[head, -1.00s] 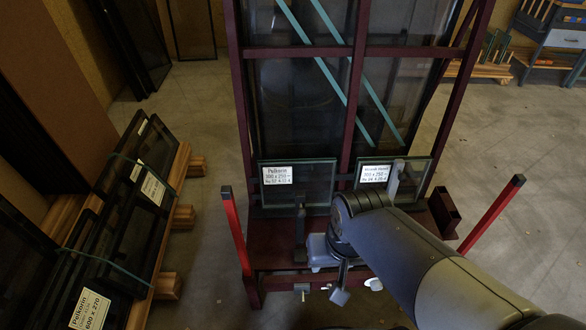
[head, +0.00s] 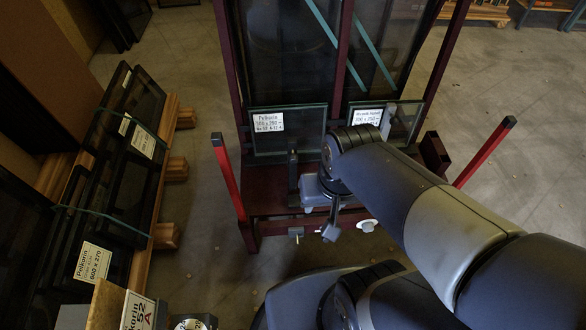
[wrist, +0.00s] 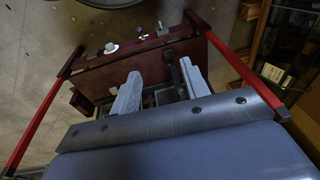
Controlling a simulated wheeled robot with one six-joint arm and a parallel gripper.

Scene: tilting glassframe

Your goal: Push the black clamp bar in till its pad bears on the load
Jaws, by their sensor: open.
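The black clamp bar (head: 293,172) stands upright at the front of the dark red rack, before the left labelled glass pane (head: 288,133). It also shows in the wrist view as a dark bar (wrist: 172,70) between my fingers. My gripper (wrist: 160,72) is open, with its two light fingers on either side of the bar's line. I cannot tell whether a finger touches it. In the head view my arm hides part of the right labelled pane (head: 367,118) and the rack's middle. The pad and its contact with the load cannot be made out.
Red posts with black ends rise at the rack's left (head: 228,178) and right (head: 486,150). A grey upright clamp (head: 388,120) stands by the right pane.

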